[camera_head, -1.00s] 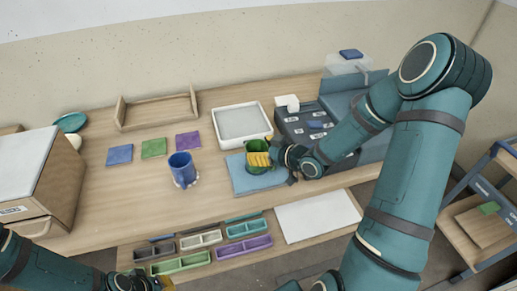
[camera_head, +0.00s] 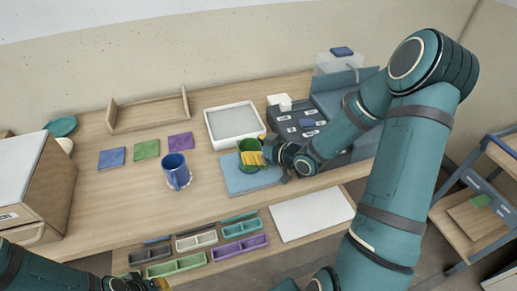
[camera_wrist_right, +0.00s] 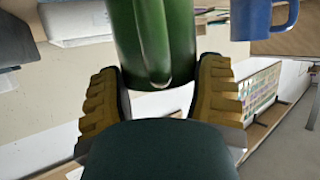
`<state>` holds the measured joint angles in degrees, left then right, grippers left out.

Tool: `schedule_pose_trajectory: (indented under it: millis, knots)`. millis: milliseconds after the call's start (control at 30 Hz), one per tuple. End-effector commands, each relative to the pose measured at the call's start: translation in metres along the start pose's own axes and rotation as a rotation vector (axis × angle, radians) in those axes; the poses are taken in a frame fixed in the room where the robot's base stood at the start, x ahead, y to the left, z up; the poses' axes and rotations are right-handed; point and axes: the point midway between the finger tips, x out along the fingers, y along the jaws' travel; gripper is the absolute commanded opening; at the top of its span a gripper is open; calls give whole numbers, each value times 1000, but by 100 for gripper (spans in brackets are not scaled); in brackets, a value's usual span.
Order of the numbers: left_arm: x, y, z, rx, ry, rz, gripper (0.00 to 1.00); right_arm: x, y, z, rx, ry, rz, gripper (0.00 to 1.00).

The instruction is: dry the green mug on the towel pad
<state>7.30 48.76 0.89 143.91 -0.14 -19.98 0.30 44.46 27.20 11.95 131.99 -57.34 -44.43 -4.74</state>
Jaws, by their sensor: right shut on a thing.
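The green mug (camera_head: 248,161) is at the towel pad, held by my right gripper (camera_head: 262,157), whose yellow fingers reach it from the right. In the right wrist view the green mug (camera_wrist_right: 155,40) stands between the two yellow fingers (camera_wrist_right: 158,90), which are shut on it. The light blue towel pad (camera_head: 238,181) lies flat under the mug; I cannot tell whether the mug's base touches it. My left gripper (camera_head: 145,286) is at the bottom edge, largely cut off, so its jaws cannot be made out.
A blue mug (camera_head: 176,171) stands left of the pad; it also shows in the wrist view (camera_wrist_right: 255,18). A white tray (camera_head: 210,128) is behind the pad. Blue, green and purple squares (camera_head: 147,149) lie to the left. Small colored bins (camera_head: 178,266) line the front.

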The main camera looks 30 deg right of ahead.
Motion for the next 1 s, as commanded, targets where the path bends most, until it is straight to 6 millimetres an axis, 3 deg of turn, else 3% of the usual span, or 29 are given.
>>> schedule_pose_trajectory:
  millis: [433, 700, 1000]
  knots:
    - [8, -3, 1, 0, 0, 0, 0, 8, -13, -3, -1, 0, -4, 24]
    - [14, -5, 1, 0, 0, 0, 0, 15, -24, -6, 1, -2, -3, 18]
    - [14, -5, 1, 0, 0, 0, 0, 15, -26, -7, 2, -4, -3, 18]
